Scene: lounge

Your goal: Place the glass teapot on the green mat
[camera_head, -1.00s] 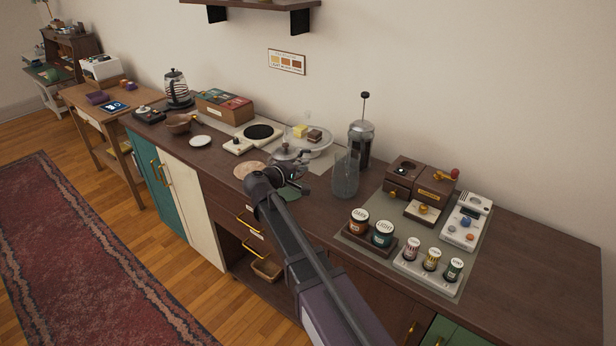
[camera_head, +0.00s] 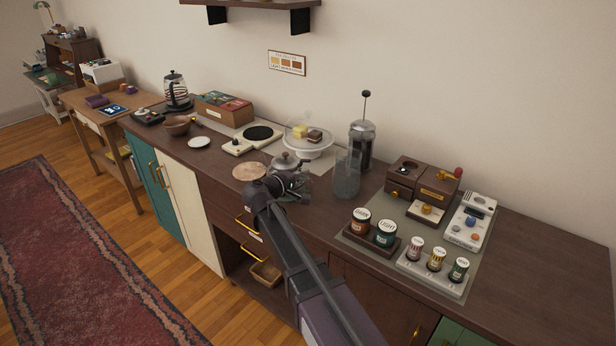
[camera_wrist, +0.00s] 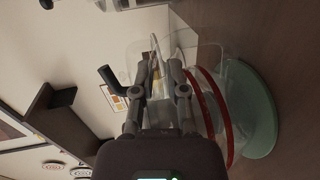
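In the head view, my arm and the teapot hide most of the mat.
A clear glass jar (camera_head: 346,176) stands close right of the teapot, with a French press (camera_head: 361,140) behind it. A domed cake stand (camera_head: 309,149) is behind the teapot. A round wooden board (camera_head: 249,171) lies to the left. Canisters (camera_head: 385,233) stand on the right.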

